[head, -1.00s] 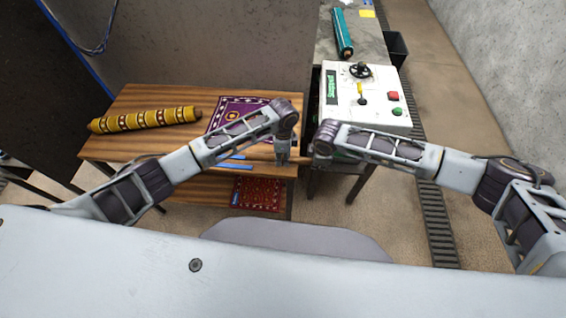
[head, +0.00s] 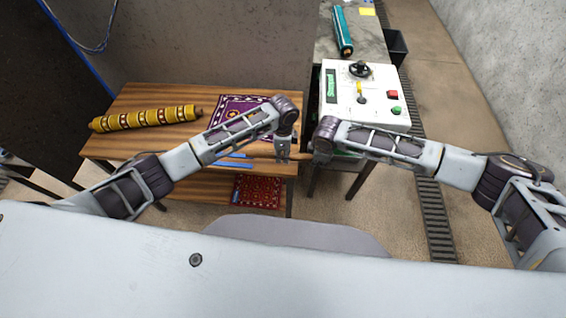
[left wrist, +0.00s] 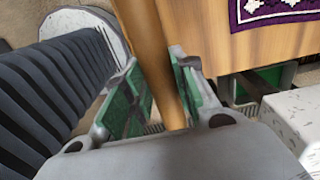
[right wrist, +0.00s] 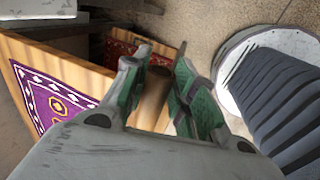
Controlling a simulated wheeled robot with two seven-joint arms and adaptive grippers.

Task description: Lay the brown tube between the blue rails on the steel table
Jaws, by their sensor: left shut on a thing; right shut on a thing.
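The brown tube (left wrist: 156,60) runs between the green pads of my left gripper (left wrist: 155,85), which is shut on it. In the right wrist view the tube (right wrist: 152,102) is also between the pads of my right gripper (right wrist: 160,62), shut on it. In the head view my left gripper (head: 283,150) and right gripper (head: 318,150) are close together by the wooden table's front right corner; little of the tube shows there. Blue strips (head: 236,156) lie near that table's front, partly behind my left arm. No blue rails show on the grey table (head: 372,40) at the top right.
The wooden table (head: 150,100) bears a yellow patterned roll (head: 146,118) and a purple rug (head: 235,105). A red rug (head: 256,190) lies on its lower shelf. A white control box (head: 345,95) stands right of it. A teal roll (head: 342,30) lies on the grey table.

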